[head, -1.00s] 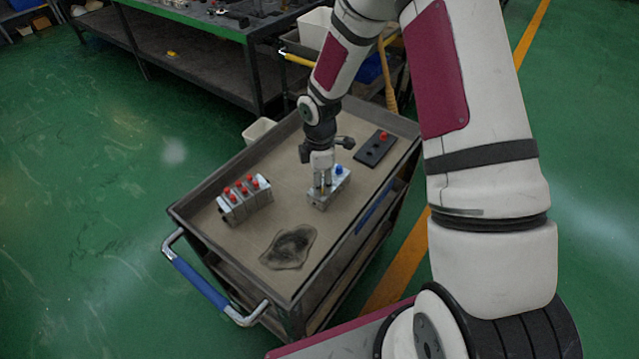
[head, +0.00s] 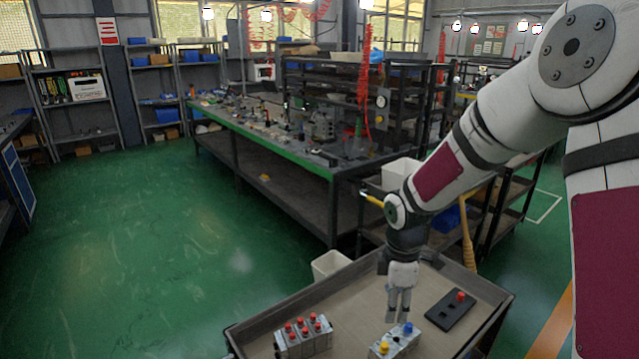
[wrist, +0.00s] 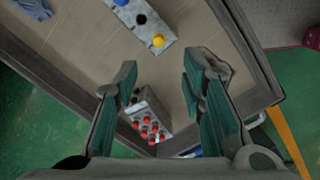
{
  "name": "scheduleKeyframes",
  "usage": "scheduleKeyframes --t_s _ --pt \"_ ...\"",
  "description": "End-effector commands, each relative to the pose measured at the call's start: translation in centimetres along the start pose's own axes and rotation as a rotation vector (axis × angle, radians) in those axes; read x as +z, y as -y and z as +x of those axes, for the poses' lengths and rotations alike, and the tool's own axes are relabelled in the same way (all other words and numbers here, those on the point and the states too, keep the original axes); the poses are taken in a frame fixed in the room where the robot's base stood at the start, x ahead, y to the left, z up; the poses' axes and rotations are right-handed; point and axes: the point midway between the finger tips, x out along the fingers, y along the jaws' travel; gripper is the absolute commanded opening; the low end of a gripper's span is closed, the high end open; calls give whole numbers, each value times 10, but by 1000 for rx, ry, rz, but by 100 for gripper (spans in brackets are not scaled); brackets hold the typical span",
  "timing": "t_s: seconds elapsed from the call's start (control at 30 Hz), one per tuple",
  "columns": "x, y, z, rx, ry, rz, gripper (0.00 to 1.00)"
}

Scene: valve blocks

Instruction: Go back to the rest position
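My gripper (head: 398,308) hangs above the cart, pointing down. In the wrist view its two fingers (wrist: 160,75) stand wide apart with nothing held between them. A grey valve block with blue and yellow knobs (head: 396,343) lies on the cart beneath the gripper in the head view. In the wrist view this block (wrist: 148,24) is ahead of the fingers and shows blue, black and yellow knobs. A second grey block with several red knobs (head: 303,338) lies to the left on the cart. In the wrist view it (wrist: 150,112) shows between the fingers, below them.
The cart (head: 262,322) has a raised rim. A black plate with a red knob (head: 450,312) lies at its right. A white bin (head: 330,264) stands behind the cart. A long cluttered workbench (head: 300,160) is beyond it. Green floor (head: 150,250) is clear at left.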

Motion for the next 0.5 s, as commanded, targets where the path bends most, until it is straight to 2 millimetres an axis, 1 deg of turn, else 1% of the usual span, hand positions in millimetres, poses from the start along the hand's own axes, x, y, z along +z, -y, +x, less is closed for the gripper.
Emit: scheduleKeyframes --t_s 0.03,0.2,0.3,0.37,0.5 --pt "3 3 -16 21 14 38 37" --pt "14 25 -72 86 49 233 37" --pt "20 42 -103 126 56 357 37" --pt "24 54 -120 151 54 432 37" --pt "30 83 -156 205 33 609 37"
